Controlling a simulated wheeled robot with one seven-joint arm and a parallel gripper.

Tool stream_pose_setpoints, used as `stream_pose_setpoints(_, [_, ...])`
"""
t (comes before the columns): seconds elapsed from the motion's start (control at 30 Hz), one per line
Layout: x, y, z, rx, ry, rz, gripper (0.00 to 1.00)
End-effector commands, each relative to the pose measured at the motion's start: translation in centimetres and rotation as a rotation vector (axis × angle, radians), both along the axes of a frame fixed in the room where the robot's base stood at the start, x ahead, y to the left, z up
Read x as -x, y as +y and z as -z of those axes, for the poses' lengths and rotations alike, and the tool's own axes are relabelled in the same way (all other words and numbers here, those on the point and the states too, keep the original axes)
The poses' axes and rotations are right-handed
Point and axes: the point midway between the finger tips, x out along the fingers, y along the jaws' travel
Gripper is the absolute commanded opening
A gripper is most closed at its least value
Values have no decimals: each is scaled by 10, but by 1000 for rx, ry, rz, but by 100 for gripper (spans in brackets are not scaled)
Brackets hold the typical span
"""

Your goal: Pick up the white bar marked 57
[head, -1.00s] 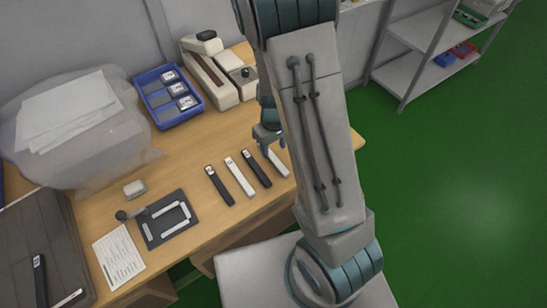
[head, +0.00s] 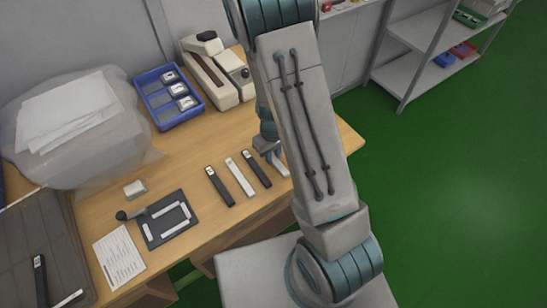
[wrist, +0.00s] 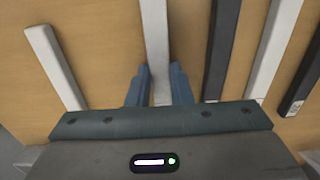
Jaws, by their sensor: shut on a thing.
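My gripper (wrist: 160,78) is shut on a white bar (wrist: 156,35), with one blue finger on each side of it in the wrist view. In the head view my gripper (head: 268,148) is at the right end of the bar row, and only part of the held white bar (head: 281,169) shows beside my arm. Its marking cannot be read, and I cannot tell whether it is clear of the table. Another white bar (wrist: 54,66) lies apart on the left in the wrist view. A further white bar (head: 240,177) lies between two dark bars in the head view.
A dark bar (wrist: 222,45) lies close beside the held bar. A second dark bar (head: 218,186) lies farther left. A dark plate (head: 152,237) with white pieces, a paper sheet (head: 119,258) and a blue bin (head: 152,95) are on the wooden table (head: 190,150).

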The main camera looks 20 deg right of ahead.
Motion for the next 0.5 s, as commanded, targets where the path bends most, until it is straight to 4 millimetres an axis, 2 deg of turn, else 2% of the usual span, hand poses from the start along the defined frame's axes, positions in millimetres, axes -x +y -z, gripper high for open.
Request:
stream_pose_setpoints(0.27, [0, 0, -3, 0, -1, 1, 0])
stream_pose_setpoints(0.5, [-1, 0, -23, 0, -4, -2, 0])
